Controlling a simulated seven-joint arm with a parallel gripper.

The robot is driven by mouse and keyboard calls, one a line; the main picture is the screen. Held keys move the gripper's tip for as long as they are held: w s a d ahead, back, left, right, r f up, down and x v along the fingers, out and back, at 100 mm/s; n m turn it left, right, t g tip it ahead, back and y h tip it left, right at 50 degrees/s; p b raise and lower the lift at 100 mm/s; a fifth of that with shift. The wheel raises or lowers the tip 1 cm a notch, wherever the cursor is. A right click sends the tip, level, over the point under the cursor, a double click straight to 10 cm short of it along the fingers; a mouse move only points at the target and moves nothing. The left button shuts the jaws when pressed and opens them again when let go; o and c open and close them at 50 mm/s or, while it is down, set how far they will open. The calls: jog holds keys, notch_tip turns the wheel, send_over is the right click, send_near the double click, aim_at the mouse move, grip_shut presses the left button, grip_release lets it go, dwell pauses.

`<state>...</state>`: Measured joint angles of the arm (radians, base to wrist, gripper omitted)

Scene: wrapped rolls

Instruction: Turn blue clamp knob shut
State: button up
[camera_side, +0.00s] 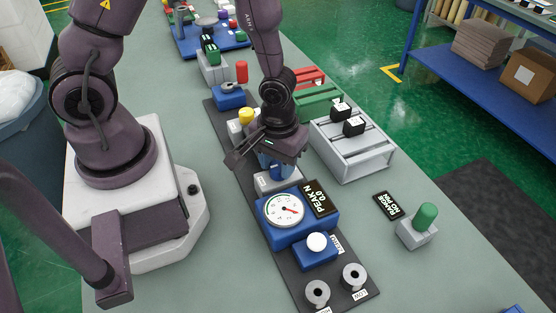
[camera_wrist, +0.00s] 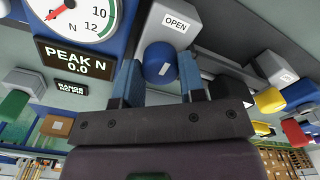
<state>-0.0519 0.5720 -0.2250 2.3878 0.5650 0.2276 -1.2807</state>
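The blue clamp knob (camera_wrist: 160,63) is round with a short white mark on its face. It sits on a grey block (camera_wrist: 157,34) with an "OPEN" label. In the wrist view my gripper (camera_wrist: 160,82) is open, with one blue finger on each side of the knob and a visible gap on both sides. I cannot tell how far the fingertips reach along the knob. In the side view my gripper (camera_side: 276,164) points down over the same grey block (camera_side: 266,184), and the knob is mostly hidden by the gripper.
A blue gauge box (camera_side: 268,223) with a dial and a "PEAK N 0.0" display (camera_side: 320,198) stands close to the block. A yellow knob (camera_side: 246,115) and a grey rack (camera_side: 352,158) with black blocks are nearby.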

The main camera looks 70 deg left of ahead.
jog(key=shift+c, duration=0.6)
jog(key=shift+m, duration=0.3)
jog(key=m, duration=1.3)
jog(key=shift+a+m, duration=0.1)
jog(key=shift+m, duration=0.3)
jog(key=m, duration=0.5)
jog(key=shift+m, duration=2.3)
